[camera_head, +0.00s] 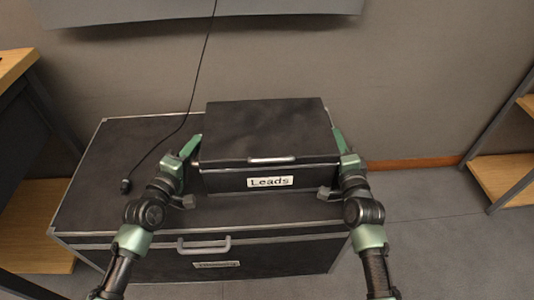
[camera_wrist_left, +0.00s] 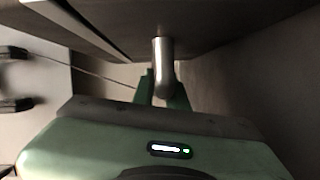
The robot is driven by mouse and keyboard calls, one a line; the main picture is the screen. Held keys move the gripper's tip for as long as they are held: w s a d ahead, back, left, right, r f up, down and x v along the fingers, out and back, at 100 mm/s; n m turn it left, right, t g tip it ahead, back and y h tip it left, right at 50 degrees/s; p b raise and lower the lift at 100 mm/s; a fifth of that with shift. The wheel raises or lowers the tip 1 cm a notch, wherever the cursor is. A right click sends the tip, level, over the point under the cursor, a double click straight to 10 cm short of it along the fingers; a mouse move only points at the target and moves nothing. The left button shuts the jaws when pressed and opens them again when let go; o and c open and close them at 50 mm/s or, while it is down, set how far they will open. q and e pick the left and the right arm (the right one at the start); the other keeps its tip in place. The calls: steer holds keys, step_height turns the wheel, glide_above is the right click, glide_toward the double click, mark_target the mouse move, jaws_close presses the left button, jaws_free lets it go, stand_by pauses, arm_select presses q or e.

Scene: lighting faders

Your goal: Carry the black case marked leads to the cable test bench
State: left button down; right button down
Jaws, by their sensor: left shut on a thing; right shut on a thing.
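The black case (camera_head: 268,125) has a white label reading Leads and a metal front handle. It sits on or just above a larger black case (camera_head: 120,150); I cannot tell whether they touch. My left gripper (camera_head: 193,150) is at its left side and my right gripper (camera_head: 340,143) at its right side. In the left wrist view my left gripper (camera_wrist_left: 163,88) is shut around a silver bar-like side handle (camera_wrist_left: 162,66) beside the dark case wall. My right gripper is shut at the right side, its grip point mostly hidden. The cable test bench cannot be identified.
The larger case has a front handle (camera_head: 204,246) and a label too blurred to read. A black cable with a plug (camera_head: 126,184) lies on its left part. Wooden shelving stands at the left (camera_head: 40,215) and right (camera_head: 505,175). Grey floor (camera_head: 435,225) is clear at the right.

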arm_select(q)
steer(key=shift+a, duration=0.1)
arm_select(e)
steer(key=shift+f, duration=0.3)
stand_by(0.5)
